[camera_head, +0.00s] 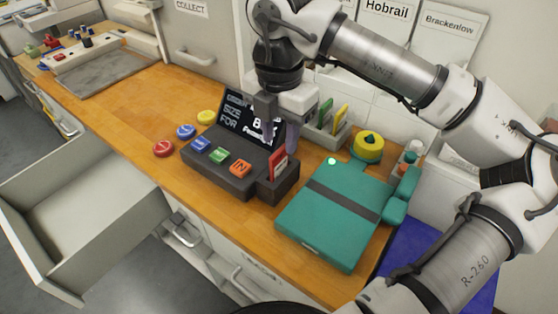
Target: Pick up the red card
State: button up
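The red card (278,164) stands upright in a slot at the right end of a dark console (232,178). The console has a screen and blue, green and orange buttons. My gripper (279,138) hangs just above the red card, pointing down. Its two fingers look apart, with nothing seen between them. The fingertips are close to the card's top edge, and I cannot tell whether they touch it. The card's lower part is hidden in the slot.
A teal case (335,215) lies right of the console. A rack (327,135) with green and yellow cards stands behind. An open drawer (85,215) juts out at front left.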

aim_at(279, 150)
jog(key=shift+w+f+p, duration=0.15)
jog(key=shift+f+p, duration=0.4)
jog(key=shift+f, duration=1.2)
jog(key=shift+w+f+p, duration=0.15)
jog(key=shift+f+p, duration=0.35)
jog(key=shift+f, duration=1.2)
jog(key=shift+c, duration=0.2)
grip_shut()
